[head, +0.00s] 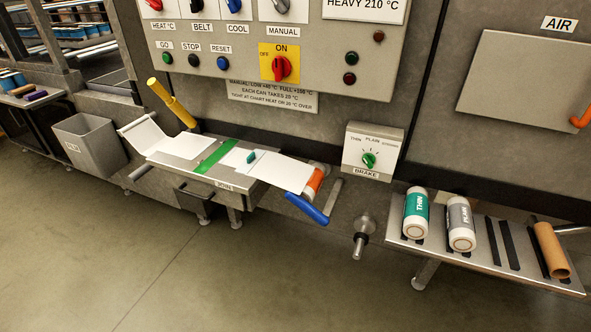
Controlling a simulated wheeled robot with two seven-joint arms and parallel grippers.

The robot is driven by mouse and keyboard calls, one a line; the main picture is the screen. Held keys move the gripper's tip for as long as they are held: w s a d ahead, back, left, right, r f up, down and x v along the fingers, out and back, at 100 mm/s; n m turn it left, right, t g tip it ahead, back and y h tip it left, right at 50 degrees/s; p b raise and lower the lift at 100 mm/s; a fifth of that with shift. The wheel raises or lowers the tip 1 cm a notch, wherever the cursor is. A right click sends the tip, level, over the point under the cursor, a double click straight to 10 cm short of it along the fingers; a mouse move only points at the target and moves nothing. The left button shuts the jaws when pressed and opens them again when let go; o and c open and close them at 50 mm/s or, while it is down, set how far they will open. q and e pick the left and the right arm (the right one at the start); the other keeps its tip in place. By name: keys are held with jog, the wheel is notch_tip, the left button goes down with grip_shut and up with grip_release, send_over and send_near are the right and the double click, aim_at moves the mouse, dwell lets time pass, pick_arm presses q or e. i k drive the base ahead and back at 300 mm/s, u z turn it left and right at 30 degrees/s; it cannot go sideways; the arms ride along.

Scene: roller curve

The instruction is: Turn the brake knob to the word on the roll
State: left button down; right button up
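The green brake knob (369,160) sits on a light box (386,143) labelled BRAKE. Words are printed above the knob: THIN on the left, PLAIN in the middle, and a third at the right too small to read. The knob's pale mark seems to point upward, near PLAIN, but is too small to be sure. A teal roll marked THIN (416,213) and a grey roll marked PLAIN (460,224) lie on the right-hand shelf. An orange roll (314,183) sits at the work table's right end, with no word visible. Neither gripper shows.
A brown tube (551,250) lies on the shelf (515,268). A yellow handle (172,104) rises over the work table. The floor in front is clear.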

aim_at(368, 159)
jog(key=k, duration=1.1)
jog(key=z, duration=1.05)
jog(key=i, duration=1.05)
jog(key=z, duration=0.45)
